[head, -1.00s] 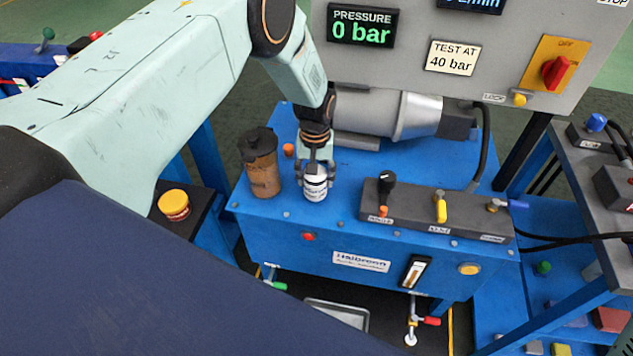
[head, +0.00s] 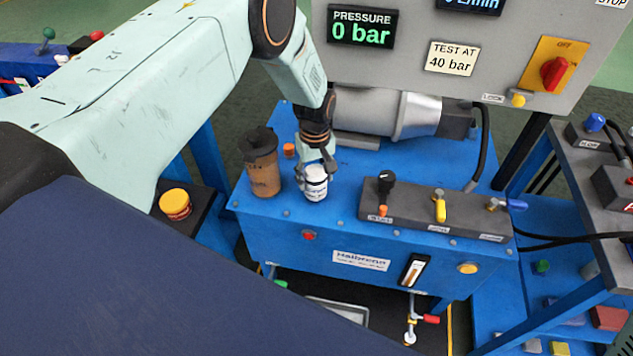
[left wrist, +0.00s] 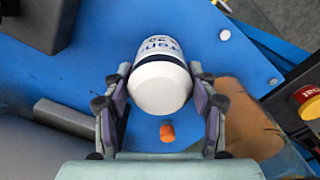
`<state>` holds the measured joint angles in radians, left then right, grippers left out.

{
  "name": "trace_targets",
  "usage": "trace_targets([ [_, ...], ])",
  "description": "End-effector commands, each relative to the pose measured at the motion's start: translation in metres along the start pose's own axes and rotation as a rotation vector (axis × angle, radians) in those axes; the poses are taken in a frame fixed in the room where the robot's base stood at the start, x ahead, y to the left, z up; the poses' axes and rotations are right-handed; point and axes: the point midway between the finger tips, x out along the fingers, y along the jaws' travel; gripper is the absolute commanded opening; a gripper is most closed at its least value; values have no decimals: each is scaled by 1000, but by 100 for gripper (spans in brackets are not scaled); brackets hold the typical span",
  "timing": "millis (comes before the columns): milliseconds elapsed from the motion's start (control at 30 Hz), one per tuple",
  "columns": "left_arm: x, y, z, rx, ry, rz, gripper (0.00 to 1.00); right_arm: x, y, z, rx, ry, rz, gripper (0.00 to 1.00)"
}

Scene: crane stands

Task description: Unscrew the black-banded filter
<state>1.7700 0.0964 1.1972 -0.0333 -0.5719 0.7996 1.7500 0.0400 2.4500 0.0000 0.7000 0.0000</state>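A white filter (head: 316,188) with dark lettering stands upright on the blue bench top. My left gripper (head: 316,176) is over the filter from above, with one finger on each side. In the left wrist view my left gripper (left wrist: 161,82) has its fingertips very close to the filter's sides. I cannot tell whether they press on it. My right gripper is not in view.
A brown cup-like container (head: 262,168) with a dark top stands just left of the filter. An orange knob (head: 289,150) sits behind. A grey valve block (head: 437,212) with levers is to the right. The pressure display (head: 362,26) reads 0 bar.

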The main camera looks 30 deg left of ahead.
Motion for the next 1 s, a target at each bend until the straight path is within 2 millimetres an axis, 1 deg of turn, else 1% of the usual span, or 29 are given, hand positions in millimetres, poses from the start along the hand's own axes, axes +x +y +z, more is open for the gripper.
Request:
trace_targets([
  [33, 0, 0, 0, 1, 1, 1, 62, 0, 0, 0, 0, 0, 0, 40],
  [267, 0, 0, 0, 4, 1, 0, 82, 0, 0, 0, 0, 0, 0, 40],
  [500, 0, 0, 0, 6, 1, -1, 82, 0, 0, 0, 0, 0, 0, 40],
  [600, 1, 0, 0, 6, 0, -2, 74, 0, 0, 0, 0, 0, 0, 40],
  [867, 0, 0, 0, 7, 0, -1, 74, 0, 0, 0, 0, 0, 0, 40],
  [967, 1, 0, 0, 47, 1, -1, 74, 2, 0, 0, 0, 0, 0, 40],
  [1000, 1, 0, 0, 85, 1, -1, 74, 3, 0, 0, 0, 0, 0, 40],
])
